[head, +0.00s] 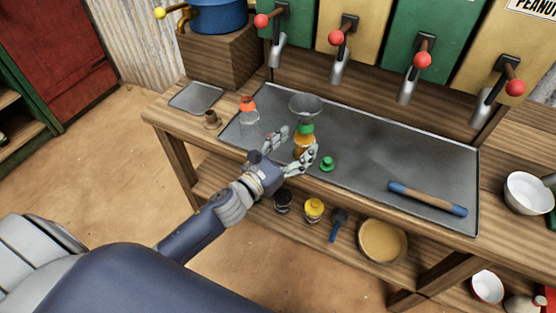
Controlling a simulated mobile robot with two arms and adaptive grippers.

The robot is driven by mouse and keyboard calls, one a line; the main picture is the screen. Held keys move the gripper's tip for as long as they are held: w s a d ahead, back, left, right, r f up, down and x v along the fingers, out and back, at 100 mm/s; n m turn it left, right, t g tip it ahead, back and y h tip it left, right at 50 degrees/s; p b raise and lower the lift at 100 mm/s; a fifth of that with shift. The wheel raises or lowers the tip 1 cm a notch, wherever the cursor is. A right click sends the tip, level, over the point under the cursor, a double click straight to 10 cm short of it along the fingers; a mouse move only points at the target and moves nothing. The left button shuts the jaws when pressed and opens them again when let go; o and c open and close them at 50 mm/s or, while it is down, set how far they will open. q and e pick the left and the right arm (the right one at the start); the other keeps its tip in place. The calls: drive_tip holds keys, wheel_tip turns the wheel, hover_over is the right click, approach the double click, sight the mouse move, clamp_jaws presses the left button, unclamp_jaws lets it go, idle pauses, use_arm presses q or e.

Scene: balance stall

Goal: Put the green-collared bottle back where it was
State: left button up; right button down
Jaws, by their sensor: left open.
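The green-collared bottle (304,140) stands upright on the grey metal tray (380,160), with amber contents below its green collar. A grey funnel (306,104) sits at its mouth. My left gripper (297,142) is open at the bottle, one finger on its left and one at its right front. I cannot tell whether the fingers touch it. A small green cap (327,163) lies on the tray just right of the gripper. My right gripper is not in view.
A clear bottle with a red top (248,110) stands left on the tray. A rolling pin-like rod (427,198) lies at the tray's right. Dispensers with red-knobbed levers (407,85) line the back. A white bowl (528,193) stands right. The lower shelf holds jars and a round tan-filled bowl (382,241).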

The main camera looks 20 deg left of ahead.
use_arm(q)
drive_tip(key=b+v, duration=0.1)
drive_tip(key=v, duration=0.7)
drive_tip(key=shift+s, duration=0.15)
drive_tip(key=s+a+f+n+g+y, duration=0.25)
drive_tip(key=f+n, duration=0.35)
drive_tip(key=f, duration=0.5)
drive_tip(key=s+a+f+n+g+y, duration=0.1)
drive_tip(key=s+a+f+n+g, duration=0.15)
drive_tip(key=f+n, duration=0.6)
drive_tip(key=s+a+f+n+g+y, duration=0.1)
drive_tip(key=s+a+f+n+g, duration=0.2)
drive_tip(key=f, duration=1.1)
drive_tip(key=s+d+f+n+g, duration=0.2)
drive_tip(key=s+f+n+g, duration=0.2)
drive_tip(key=s+f+n, duration=1)
drive_tip(key=s+d+f+n+g, duration=0.1)
drive_tip(key=s+f, duration=0.3)
drive_tip(key=s, duration=0.4)
drive_tip(key=s+d+f+n+g, duration=0.2)
drive_tip(key=s+f+n+g, duration=0.1)
drive_tip(key=s, duration=0.6)
drive_tip(key=shift+s+f+n+y, duration=0.15)
drive_tip(key=shift+f+n+y, duration=0.2)
drive_tip(key=shift+f+n, duration=0.3)
drive_tip(key=shift+r, duration=0.15)
